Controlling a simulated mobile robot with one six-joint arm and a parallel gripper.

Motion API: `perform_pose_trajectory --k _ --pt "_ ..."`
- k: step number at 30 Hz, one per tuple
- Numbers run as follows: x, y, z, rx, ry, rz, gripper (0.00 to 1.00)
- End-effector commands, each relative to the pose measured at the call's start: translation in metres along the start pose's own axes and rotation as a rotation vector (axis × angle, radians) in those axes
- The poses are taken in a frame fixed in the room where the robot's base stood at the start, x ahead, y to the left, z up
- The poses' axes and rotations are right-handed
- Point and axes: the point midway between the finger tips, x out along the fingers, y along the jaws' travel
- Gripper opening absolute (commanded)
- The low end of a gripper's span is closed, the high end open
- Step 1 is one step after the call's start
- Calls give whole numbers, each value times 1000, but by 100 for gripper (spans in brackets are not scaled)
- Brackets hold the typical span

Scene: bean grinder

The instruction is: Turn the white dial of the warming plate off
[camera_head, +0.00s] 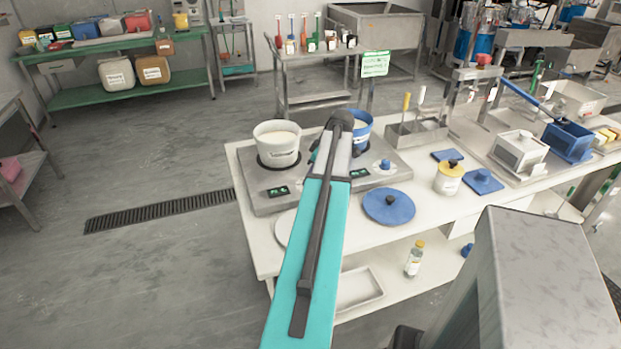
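The grey warming plate (262,202) lies on the left end of the white table. A white pot (277,145) stands on its left side, and a blue pot (362,132) stands on its right, partly behind my arm. A blue dial (385,164) sits at the plate's right. The white dial is not visible; my arm covers the middle of the plate. My gripper (315,148) is mostly hidden behind the arm, with only a small dark part showing between the pots. Whether its fingers are open, or touch anything, cannot be seen.
Two small green displays (278,191) (360,173) are on the plate. A blue lid (388,207) and a partly covered white disc (286,228) lie in front. A tool holder (415,133) and a yellow-and-white jar (449,178) stand to the right.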

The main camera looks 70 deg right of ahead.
Motion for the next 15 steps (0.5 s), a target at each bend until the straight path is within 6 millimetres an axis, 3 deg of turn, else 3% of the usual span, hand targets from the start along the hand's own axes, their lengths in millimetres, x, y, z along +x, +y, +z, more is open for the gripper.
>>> perform_pose_trajectory --k 12,13,15 --pt "0 0 5 -6 -10 -6 2" --pt "0 0 5 -6 -10 -6 26" --pt "0 0 4 -6 -9 -5 38"
